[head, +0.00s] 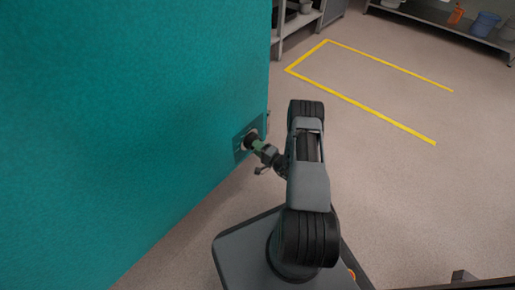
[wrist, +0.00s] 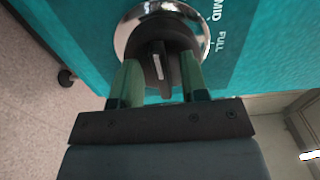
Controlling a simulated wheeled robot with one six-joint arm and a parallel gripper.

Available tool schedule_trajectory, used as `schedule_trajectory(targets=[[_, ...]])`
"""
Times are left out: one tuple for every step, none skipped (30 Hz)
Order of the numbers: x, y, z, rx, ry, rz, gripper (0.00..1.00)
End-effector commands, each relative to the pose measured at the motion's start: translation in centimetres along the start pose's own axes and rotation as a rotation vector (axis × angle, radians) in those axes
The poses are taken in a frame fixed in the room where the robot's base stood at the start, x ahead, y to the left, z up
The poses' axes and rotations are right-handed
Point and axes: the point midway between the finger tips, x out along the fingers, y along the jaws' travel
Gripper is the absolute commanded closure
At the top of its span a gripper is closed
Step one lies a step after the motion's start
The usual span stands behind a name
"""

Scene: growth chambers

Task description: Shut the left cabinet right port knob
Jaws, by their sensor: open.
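The knob (wrist: 163,35) is black with a chrome ring, set on the teal cabinet (head: 150,110). It also shows small in the head view (head: 249,139), on a darker panel at the cabinet's right end. My gripper (wrist: 159,72) is open, with its green fingers on either side of the knob's black grip bar. A gap shows between the bar and each finger, so they look apart from it. My gripper also shows at the knob in the head view (head: 262,149). The words MID and FULL are printed right of the knob; its exact setting is unclear.
The cabinet wall fills the left of the head view. Yellow floor lines (head: 370,108) mark a clear area at the right. Shelves with a blue bucket (head: 484,25) stand at the back. A caster (wrist: 65,78) shows at left in the wrist view.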

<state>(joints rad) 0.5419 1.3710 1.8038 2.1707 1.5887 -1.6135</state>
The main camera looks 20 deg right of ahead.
Motion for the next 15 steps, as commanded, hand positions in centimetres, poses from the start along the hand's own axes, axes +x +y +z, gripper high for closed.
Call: schedule_trajectory(targets=[[0.0, 0.0, 0.0, 0.000, 0.000, 0.000, 0.60], [0.0, 0.0, 0.0, 0.000, 0.000, 0.000, 0.60], [0.0, 0.0, 0.0, 0.000, 0.000, -0.001, 0.60], [0.0, 0.0, 0.0, 0.000, 0.001, -0.001, 0.60], [-0.1, -0.1, 0.0, 0.000, 0.001, 0.000, 0.60], [-0.3, -0.1, -0.1, 0.001, 0.001, 0.000, 0.60], [-0.5, -0.1, -0.1, 0.001, 0.002, 0.001, 0.60], [-0.8, -0.1, -0.1, 0.002, 0.003, 0.001, 0.60], [-1.4, -0.1, -0.1, 0.003, 0.004, 0.002, 0.60], [-1.8, -0.2, -0.1, 0.003, 0.004, 0.002, 0.60], [-2.3, -0.2, -0.1, 0.003, 0.005, 0.002, 0.60], [-3.1, -0.3, -0.1, 0.003, 0.006, 0.000, 0.60], [-3.7, -0.3, -0.2, 0.003, 0.007, 0.000, 0.60], [-4.4, -0.3, -0.2, 0.003, 0.007, 0.001, 0.60], [-5.2, -0.3, -0.1, 0.004, 0.007, 0.001, 0.60]])
